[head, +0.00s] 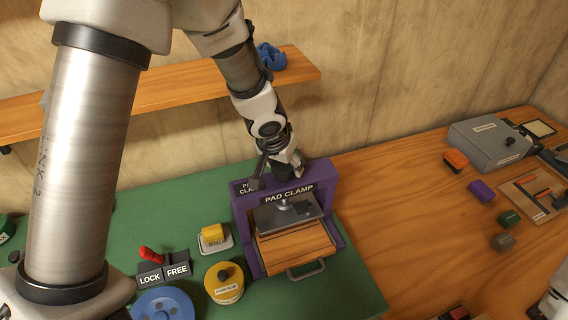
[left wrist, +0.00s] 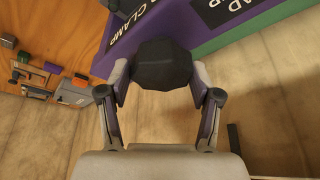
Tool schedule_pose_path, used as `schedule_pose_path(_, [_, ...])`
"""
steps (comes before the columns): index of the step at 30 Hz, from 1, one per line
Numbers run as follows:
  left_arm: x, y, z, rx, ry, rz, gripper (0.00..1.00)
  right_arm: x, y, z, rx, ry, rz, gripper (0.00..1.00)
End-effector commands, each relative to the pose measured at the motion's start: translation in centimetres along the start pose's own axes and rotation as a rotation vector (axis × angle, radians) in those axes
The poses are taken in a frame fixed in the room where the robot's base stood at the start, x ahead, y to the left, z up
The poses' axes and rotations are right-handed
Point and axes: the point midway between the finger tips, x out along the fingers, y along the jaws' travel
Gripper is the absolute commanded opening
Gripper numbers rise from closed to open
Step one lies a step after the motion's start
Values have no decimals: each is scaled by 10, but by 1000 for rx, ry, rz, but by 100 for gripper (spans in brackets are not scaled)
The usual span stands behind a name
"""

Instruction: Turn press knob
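The press is a purple frame (head: 245,222) labelled PAD CLAMP, standing on the green mat with a dark pad plate (head: 275,217) over a wooden block (head: 296,244). Its dark, faceted press knob sits on top and shows clearly in the left wrist view (left wrist: 163,64). My left gripper (head: 291,163) is at the press top. In the left wrist view its two fingers (left wrist: 162,80) stand on either side of the knob, very close to it. I cannot tell whether they press on it. My right gripper is not clearly in view.
Left of the press are a yellow button (head: 212,234), a red lever (head: 150,254) by LOCK and FREE labels, a yellow round knob (head: 224,283) and a blue disc (head: 163,303). A grey box (head: 488,144) and small blocks stand on the right. A wooden shelf (head: 180,91) runs behind.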

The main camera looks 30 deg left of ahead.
Motion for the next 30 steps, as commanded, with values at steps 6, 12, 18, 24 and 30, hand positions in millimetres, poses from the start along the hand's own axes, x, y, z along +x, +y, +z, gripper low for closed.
schedule_pose_path(6, [1,0,1,-3,-1,-2,29,1,0,0,0,0,0,40])
schedule_pose_path(12, [2,0,1,-39,0,-18,29,8,0,0,0,0,0,40])
schedule_pose_path(18, [5,1,2,-135,0,-57,29,24,0,0,0,0,0,40])
schedule_pose_path(24, [7,2,2,-281,1,-118,29,48,0,0,0,0,0,40])
schedule_pose_path(30, [8,2,2,-445,0,-186,29,74,0,0,0,0,0,40])
